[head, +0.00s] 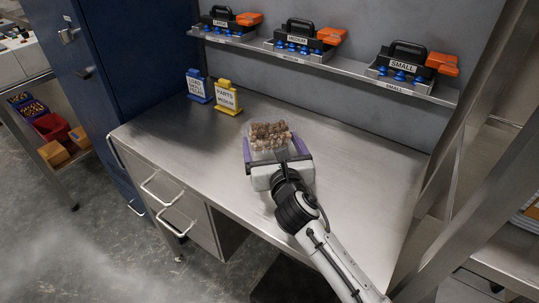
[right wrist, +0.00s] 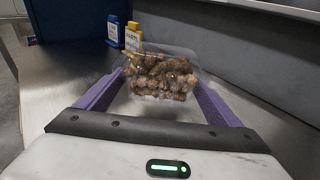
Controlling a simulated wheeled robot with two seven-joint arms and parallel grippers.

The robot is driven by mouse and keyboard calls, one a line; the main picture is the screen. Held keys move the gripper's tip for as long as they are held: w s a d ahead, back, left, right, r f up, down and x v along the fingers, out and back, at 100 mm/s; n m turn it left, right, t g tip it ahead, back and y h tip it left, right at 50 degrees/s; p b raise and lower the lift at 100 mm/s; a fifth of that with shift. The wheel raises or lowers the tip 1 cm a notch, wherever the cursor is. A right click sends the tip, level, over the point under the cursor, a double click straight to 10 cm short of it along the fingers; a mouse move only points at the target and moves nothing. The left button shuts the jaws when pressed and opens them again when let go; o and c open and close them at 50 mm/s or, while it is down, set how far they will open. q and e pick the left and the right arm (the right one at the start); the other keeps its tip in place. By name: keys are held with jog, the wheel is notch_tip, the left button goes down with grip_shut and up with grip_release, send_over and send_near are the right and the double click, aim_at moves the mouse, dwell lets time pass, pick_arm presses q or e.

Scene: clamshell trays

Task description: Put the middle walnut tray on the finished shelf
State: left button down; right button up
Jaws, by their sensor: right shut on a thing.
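A clear clamshell tray of walnuts (head: 270,135) is between the purple fingers of my right gripper (head: 277,150), over the steel bench. In the right wrist view the walnut tray (right wrist: 160,78) fills the space between the two fingers (right wrist: 160,100), and brown nuts show through its clear walls. My right gripper is shut on it. Whether the tray's underside touches the bench is hidden. No other walnut tray shows. I cannot tell which shelf is the finished one. My left gripper is not in view.
A wall shelf (head: 330,68) behind the bench holds black-and-orange devices labelled large, medium and small. A blue sign (head: 198,86) and a yellow parts sign (head: 227,98) stand at the bench's back left. The steel bench (head: 360,160) is clear to the right.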

notch_tip(320, 180, down, 4)
jog(key=shift+r+b, duration=0.1)
jog(key=shift+b, duration=0.55)
jog(key=o, duration=1)
jog(key=shift+o, duration=0.2)
jog(key=shift+r, duration=0.1)
jog(key=p+v, duration=0.1)
jog(key=v, duration=1.1)
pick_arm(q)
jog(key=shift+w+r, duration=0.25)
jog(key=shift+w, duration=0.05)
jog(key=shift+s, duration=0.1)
pick_arm(e)
jog(key=shift+s, duration=0.1)
